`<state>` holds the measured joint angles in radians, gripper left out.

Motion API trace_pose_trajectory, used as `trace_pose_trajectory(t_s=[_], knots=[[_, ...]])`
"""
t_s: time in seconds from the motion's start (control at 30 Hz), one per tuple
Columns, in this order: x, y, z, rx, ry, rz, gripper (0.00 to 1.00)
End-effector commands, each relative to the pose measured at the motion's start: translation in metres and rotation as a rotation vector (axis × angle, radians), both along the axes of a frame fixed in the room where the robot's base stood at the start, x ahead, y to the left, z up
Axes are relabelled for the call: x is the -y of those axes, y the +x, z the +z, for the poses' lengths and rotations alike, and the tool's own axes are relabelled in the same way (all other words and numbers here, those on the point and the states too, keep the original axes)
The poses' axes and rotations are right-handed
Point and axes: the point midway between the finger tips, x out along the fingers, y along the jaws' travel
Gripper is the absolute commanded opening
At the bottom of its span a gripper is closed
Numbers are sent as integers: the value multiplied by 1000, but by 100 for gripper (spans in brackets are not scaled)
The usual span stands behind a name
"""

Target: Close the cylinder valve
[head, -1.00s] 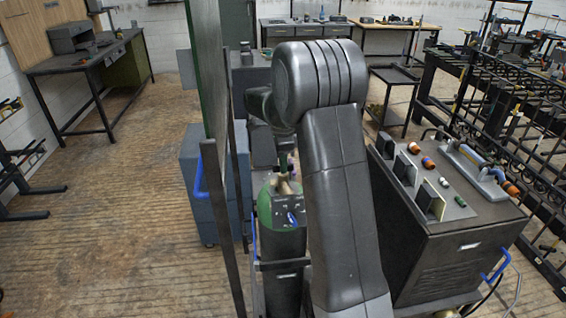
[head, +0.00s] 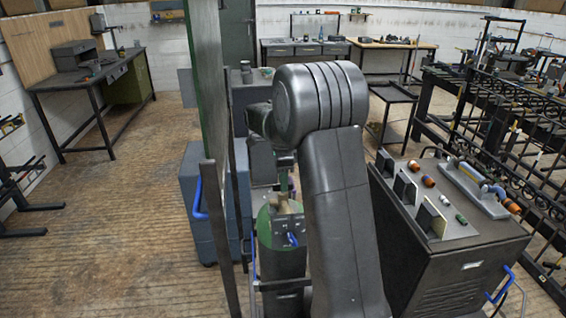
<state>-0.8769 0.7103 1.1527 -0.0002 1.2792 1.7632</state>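The gas cylinder (head: 282,262), dark with a green shoulder, stands upright left of my forearm. Its brass-coloured valve (head: 287,206) shows small at the top, and a dark plate with a blue part sits just below it on the front. My gripper (head: 284,186) points down just above the valve, partly hidden by my own arm. The fingers are too small and covered to tell whether they are open or shut, or whether they touch the valve.
A tall panel in a dark frame with a blue handle (head: 199,200) stands close to the left of the cylinder. A dark machine cabinet (head: 462,265) stands close to the right. A blue-grey cabinet (head: 203,215) is behind the panel. Open floor (head: 110,225) lies to the left.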

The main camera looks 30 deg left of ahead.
Motion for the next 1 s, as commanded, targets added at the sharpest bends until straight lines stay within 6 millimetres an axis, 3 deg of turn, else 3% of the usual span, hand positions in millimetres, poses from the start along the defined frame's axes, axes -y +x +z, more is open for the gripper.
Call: trace_pose_trajectory(t_s=[0.5,0.7,1.0], knots=[[-1,1,107,4,5,-1,34],[0,0,125,2,1,-1,34],[0,0,128,2,2,-1,34]])
